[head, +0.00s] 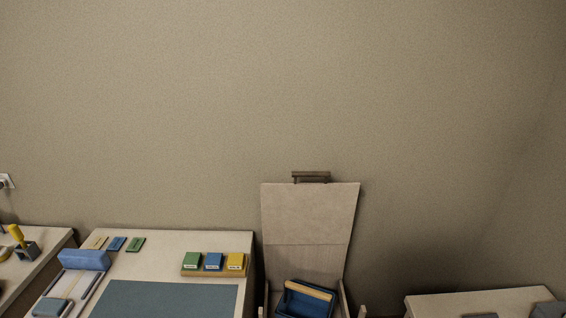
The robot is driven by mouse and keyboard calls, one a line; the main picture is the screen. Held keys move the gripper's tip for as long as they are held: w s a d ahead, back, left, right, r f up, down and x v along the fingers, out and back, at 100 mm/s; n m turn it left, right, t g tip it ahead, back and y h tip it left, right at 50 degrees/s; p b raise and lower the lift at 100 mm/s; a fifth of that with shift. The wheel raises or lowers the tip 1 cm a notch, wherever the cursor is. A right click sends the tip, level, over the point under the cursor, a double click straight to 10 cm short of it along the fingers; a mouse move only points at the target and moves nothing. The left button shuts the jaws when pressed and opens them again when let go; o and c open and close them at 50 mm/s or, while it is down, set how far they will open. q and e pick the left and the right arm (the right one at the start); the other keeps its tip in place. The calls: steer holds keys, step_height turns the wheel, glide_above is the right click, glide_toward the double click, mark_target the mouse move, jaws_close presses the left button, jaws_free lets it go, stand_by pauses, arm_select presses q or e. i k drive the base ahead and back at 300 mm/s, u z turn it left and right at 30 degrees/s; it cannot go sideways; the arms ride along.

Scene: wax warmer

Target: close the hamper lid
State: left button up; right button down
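The hamper (343,299) stands at the bottom centre-right, its lower part cut off by the frame edge. Its beige lid (308,213) is open and stands upright against the wall side. A dark brown handle (311,175) is on the lid's top edge. Inside the hamper lies a blue tray-like item (290,304) with a light wooden bar (309,290) across it. Neither of my grippers shows in the head view.
A table (190,240) with a teal mat (170,299), a rack of green, blue and yellow blocks (213,270) and a blue roll (84,259) stands left of the hamper. Another low surface (430,303) is at the right.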

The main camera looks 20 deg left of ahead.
mark_target(295, 213)
steer(key=u, duration=0.55)
steer(key=i, duration=0.5)
steer(key=u, duration=0.6)
